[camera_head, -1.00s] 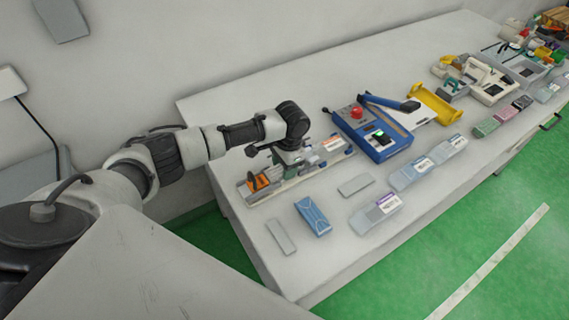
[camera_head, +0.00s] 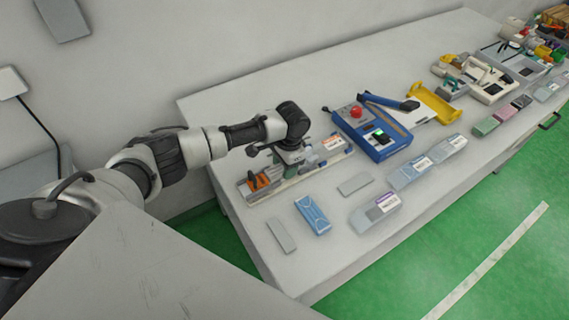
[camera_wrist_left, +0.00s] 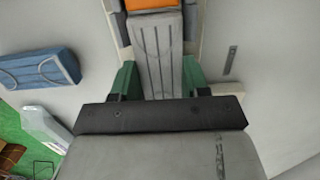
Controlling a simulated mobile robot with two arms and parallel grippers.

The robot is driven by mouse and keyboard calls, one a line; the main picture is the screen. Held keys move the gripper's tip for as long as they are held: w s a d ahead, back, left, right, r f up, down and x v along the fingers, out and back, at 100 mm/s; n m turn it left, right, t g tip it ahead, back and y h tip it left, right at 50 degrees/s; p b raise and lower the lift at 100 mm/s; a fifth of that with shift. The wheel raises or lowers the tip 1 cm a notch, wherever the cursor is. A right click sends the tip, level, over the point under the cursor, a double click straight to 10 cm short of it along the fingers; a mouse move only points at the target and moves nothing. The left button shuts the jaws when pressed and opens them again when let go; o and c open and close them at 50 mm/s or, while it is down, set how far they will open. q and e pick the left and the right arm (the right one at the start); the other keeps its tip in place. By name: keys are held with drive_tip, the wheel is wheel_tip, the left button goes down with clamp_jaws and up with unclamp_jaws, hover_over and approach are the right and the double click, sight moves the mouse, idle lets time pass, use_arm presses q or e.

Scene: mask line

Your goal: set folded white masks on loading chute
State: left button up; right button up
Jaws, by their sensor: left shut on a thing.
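My left gripper (camera_head: 289,158) is over the loading chute (camera_head: 254,196), a long narrow device with an orange part near its left end. In the left wrist view, its green fingers (camera_wrist_left: 157,78) are shut on a pale grey-white pleated piece, which looks like the folded white masks (camera_wrist_left: 156,50). This piece lies lengthwise along the chute, and the orange part (camera_wrist_left: 150,4) shows just beyond it. The gripper body hides the piece's near end. I cannot tell whether the piece rests on the chute's floor. My right gripper is not in view.
A blue folded pack (camera_head: 313,214) lies in front of the chute; flat grey plates (camera_head: 281,235) (camera_head: 355,184) lie nearby. A clear case (camera_head: 375,212) stands near the front edge. A blue machine with a red button (camera_head: 372,135) and a yellow tray (camera_head: 436,104) are to the right.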

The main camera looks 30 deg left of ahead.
use_arm(q)
drive_tip(key=o, duration=1)
drive_tip(key=shift+c, duration=0.2)
drive_tip(key=shift+r+p, duration=1)
drive_tip(key=shift+p, duration=0.2)
drive_tip(key=shift+r, duration=0.1)
wheel_tip(320, 180, up, 6)
drive_tip(key=p, duration=0.7)
